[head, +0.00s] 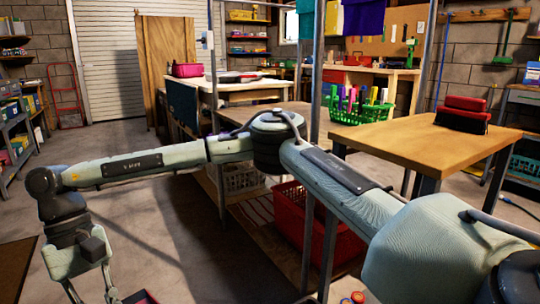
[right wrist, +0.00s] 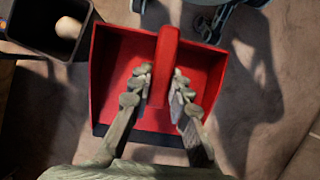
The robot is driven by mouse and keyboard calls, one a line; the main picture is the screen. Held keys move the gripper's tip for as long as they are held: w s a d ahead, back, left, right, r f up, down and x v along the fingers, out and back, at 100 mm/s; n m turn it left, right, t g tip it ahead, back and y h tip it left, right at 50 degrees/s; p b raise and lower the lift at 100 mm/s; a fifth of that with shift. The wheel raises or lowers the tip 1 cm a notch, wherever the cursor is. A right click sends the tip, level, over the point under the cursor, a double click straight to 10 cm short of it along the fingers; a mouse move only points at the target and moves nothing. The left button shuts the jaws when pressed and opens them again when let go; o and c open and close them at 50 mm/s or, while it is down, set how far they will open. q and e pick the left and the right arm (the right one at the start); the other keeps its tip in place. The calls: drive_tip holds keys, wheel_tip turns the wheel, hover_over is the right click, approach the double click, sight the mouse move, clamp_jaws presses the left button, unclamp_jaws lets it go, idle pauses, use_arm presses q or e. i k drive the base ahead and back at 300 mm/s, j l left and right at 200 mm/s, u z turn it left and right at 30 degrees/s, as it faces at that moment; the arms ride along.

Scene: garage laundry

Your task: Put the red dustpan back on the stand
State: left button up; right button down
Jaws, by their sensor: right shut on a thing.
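The red dustpan (right wrist: 108,80) fills the middle of the right wrist view, with its open pan and dark front lip seen from above. Its raised handle (right wrist: 167,65) lies between the fingers of my right gripper (right wrist: 160,85), which is shut on it. In the head view my right arm reaches across to the left, and the right gripper (head: 90,290) points down at the bottom left. A small dark red corner of the dustpan (head: 141,297) shows beside it at the picture's bottom edge. I cannot identify the stand with certainty. My left gripper is not in view.
A dark open bin (right wrist: 45,40) with a rounded pale thing inside sits beside the dustpan. A wooden table (head: 400,140) at the right bears a red and black brush-like thing (head: 465,113). A red crate (head: 290,215) is under the middle bench. Floor at the left is open.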

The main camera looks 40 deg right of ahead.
sight(429, 133)
drive_tip(key=k+l, duration=1.1)
drive_tip(key=k, duration=0.15)
